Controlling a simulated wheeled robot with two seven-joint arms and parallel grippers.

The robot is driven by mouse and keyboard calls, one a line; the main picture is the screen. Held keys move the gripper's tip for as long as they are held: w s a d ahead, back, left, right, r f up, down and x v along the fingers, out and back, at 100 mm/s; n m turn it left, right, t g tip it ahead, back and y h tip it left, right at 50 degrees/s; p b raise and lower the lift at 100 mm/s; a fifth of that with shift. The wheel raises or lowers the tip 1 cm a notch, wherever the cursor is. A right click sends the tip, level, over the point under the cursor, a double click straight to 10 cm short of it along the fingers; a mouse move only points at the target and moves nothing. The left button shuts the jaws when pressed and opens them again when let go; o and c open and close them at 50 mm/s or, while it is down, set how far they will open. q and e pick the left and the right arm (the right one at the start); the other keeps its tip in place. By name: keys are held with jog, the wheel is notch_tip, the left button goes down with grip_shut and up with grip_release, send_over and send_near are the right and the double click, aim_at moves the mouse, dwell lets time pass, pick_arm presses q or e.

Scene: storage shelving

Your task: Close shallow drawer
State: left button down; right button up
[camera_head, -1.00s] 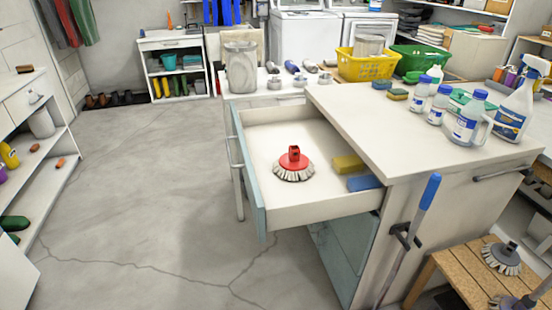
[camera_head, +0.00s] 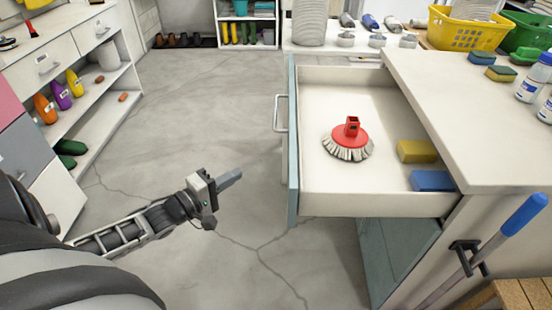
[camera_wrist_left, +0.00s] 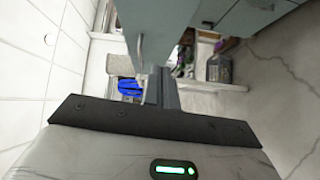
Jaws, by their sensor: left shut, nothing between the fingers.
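The shallow drawer (camera_head: 377,205) is pulled out to the left from under the white worktop (camera_head: 470,110). Its blue-grey front (camera_head: 293,150) carries a metal handle (camera_head: 279,114). Inside lie a red round brush (camera_head: 350,138), a yellow sponge (camera_head: 416,151) and a blue sponge (camera_head: 433,180). My left gripper (camera_head: 230,180) is shut and empty, left of the drawer front and apart from it. In the left wrist view the shut fingers (camera_wrist_left: 161,88) point toward the blue-grey cabinet surface (camera_wrist_left: 190,25). My right gripper is in neither view.
A lower blue-grey door (camera_head: 395,250) sits under the drawer. A blue-handled tool (camera_head: 515,222) hangs on the cabinet side. White shelving (camera_head: 75,75) with bottles stands at the left. The cracked floor between is clear.

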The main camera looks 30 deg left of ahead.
pick_arm(q)
jog(key=d+b+x, duration=0.1)
jog(key=x, duration=1.2)
jog(key=shift+s+d+r+n+b, duration=0.2)
jog(key=shift+d+r+n+b, duration=0.2)
jog(key=shift+r, duration=0.15)
jog(key=shift+d, duration=0.1)
